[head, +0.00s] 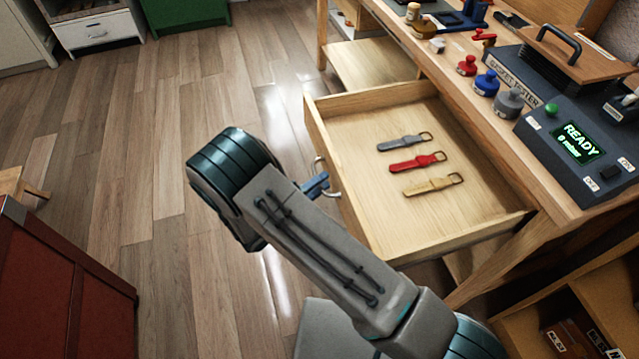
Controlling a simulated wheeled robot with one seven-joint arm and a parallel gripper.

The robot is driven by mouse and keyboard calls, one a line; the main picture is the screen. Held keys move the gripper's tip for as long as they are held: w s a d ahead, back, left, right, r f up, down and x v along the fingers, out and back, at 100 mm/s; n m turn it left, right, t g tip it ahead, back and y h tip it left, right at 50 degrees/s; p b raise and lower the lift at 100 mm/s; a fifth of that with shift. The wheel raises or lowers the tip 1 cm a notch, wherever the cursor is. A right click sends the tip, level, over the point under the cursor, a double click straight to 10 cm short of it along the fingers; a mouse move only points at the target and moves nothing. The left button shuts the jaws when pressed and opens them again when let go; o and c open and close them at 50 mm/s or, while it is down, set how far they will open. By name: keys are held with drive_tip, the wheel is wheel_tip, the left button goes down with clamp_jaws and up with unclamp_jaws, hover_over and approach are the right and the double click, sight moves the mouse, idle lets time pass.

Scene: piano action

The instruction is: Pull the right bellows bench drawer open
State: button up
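The wooden bench drawer (465,225) stands far out from the bench, its inside open to view. Its pale metal handle (319,164) is on the front panel, at the left. My gripper (317,184) is at this handle, with a small blue part showing beside it. My own arm link covers the rest of the gripper and part of the handle. I cannot tell whether the fingers are closed around the handle. Inside the drawer lie a grey strap (402,142), a red strap (417,163) and a tan strap (432,185), each with a buckle.
The bench top (440,68) carries a dark tester box (575,150) reading READY, and red, blue and grey knobbed pieces. A red cabinet (60,290) stands at lower left. Wooden floor between cabinet and drawer is clear. Shelving is at lower right.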

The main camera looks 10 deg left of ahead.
drive_tip(key=v, duration=1.4)
drive_tip(key=w+d+r+m+g+y+p, duration=0.1)
drive_tip(key=w+d+r+m+g+p, duration=0.15)
drive_tip(key=d+r+m+g, duration=0.65)
drive_tip(key=w+d+r+m+g+y+p, duration=0.1)
drive_tip(key=d+r+m+g+p, duration=0.35)
drive_tip(key=d+r+m, duration=0.8)
drive_tip(key=s+d+r+m+t+y+p, duration=0.1)
drive_tip(key=s+d+r+m+y+p, duration=0.2)
drive_tip(key=r+m, duration=0.5)
drive_tip(key=s+d+r+m+t+y+p, duration=0.1)
drive_tip(key=s+d+r+m+y+p, duration=0.2)
drive_tip(key=m, duration=1.4)
drive_tip(key=shift+s+d+r+y, duration=1.65)
drive_tip(key=shift+d+r+y, duration=0.55)
drive_tip(key=shift+d+r, duration=0.55)
